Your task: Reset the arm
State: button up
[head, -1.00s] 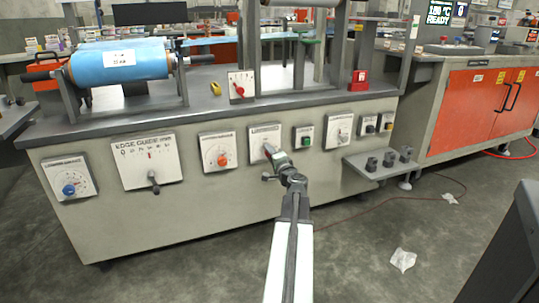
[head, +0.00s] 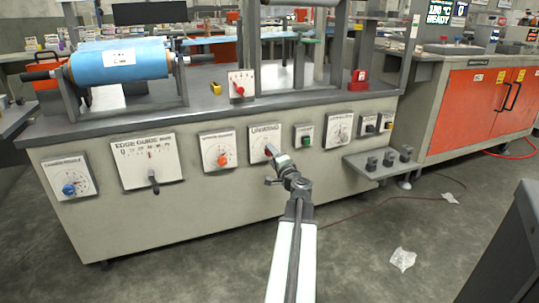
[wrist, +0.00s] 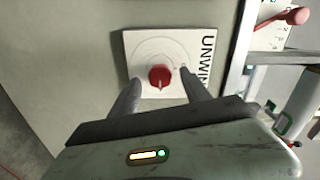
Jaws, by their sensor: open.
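My arm reaches up from the bottom of the head view to the front panel of a grey machine. My gripper (head: 270,154) is in front of the dial plate lettered "UNWIND" (head: 262,134). In the wrist view, my gripper (wrist: 157,88) is open, with one finger to the lower left and one to the lower right of the red knob (wrist: 160,76). The knob sits on the white dial plate (wrist: 142,46), and a gap shows between it and each finger. In the head view the gripper largely hides the knob.
An orange-red knob plate (head: 213,140) is left of the gripper and a green button (head: 305,140) right of it. A small shelf (head: 372,171) juts out at the right with several dark knobs. A blue film roll (head: 118,62) lies on top. The floor in front is mostly clear.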

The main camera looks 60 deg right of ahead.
jog(key=v, duration=0.4)
jog(key=shift+s+a, duration=0.25)
jog(key=shift+s, duration=0.05)
